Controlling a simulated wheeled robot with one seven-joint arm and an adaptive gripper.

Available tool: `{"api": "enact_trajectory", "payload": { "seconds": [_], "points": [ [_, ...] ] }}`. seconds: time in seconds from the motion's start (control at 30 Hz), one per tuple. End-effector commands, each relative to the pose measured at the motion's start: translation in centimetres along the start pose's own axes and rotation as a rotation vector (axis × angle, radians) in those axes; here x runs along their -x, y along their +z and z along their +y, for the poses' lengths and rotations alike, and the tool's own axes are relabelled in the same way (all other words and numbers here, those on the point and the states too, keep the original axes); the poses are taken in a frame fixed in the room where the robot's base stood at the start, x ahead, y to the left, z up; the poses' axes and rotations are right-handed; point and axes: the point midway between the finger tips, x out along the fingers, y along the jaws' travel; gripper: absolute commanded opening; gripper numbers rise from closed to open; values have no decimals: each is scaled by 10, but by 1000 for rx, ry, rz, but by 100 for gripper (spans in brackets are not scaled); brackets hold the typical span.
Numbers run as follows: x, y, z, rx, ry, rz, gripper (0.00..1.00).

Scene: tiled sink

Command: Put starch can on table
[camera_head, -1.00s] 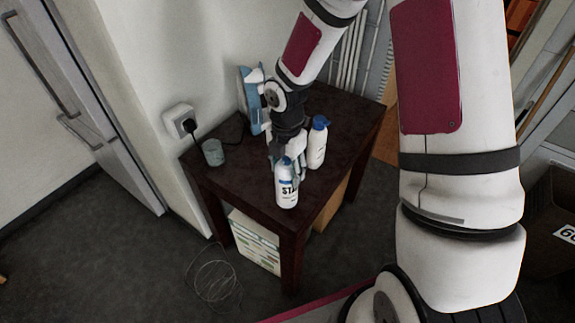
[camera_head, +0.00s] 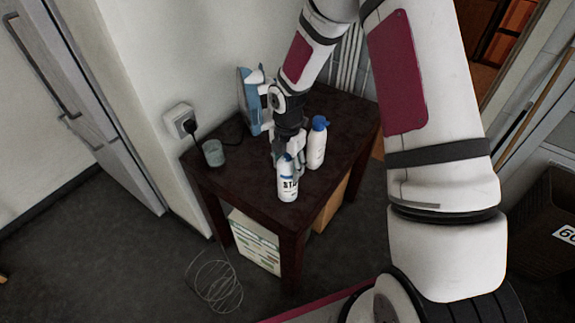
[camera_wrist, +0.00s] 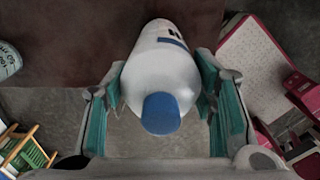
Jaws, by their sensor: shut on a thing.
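The starch can (camera_head: 287,183), white with a blue cap and dark lettering, is upright at the front edge of the dark table (camera_head: 240,165). It also shows in the wrist view (camera_wrist: 160,75), cap toward the camera, between my two teal-padded fingers. My gripper (camera_wrist: 162,105) is shut on the can; it also shows in the head view (camera_head: 287,158), just behind the can. I cannot tell for sure whether the can's base touches the tabletop. In the wrist view the tabletop (camera_wrist: 75,45) lies beyond the can, and grey floor shows under the cap.
A white bottle with a blue cap (camera_head: 317,143) stands right of my gripper. A blue-white iron (camera_head: 252,100) stands at the back left. A grey cup (camera_head: 213,153) is near the left edge. A wall socket (camera_head: 180,121) and cord are beside the table.

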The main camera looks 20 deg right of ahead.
Motion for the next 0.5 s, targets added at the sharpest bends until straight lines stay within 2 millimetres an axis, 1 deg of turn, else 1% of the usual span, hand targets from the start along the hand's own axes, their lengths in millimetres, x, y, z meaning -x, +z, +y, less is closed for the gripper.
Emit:
{"api": "enact_trajectory", "payload": {
  "seconds": [0.07,0.1,0.17,0.5],
  "points": [
    [-2,0,0,0,0,0,0],
    [-2,0,0,0,0,0,58],
    [-2,0,0,0,0,0,72],
    [0,0,0,0,0,0,72]
  ]
}}
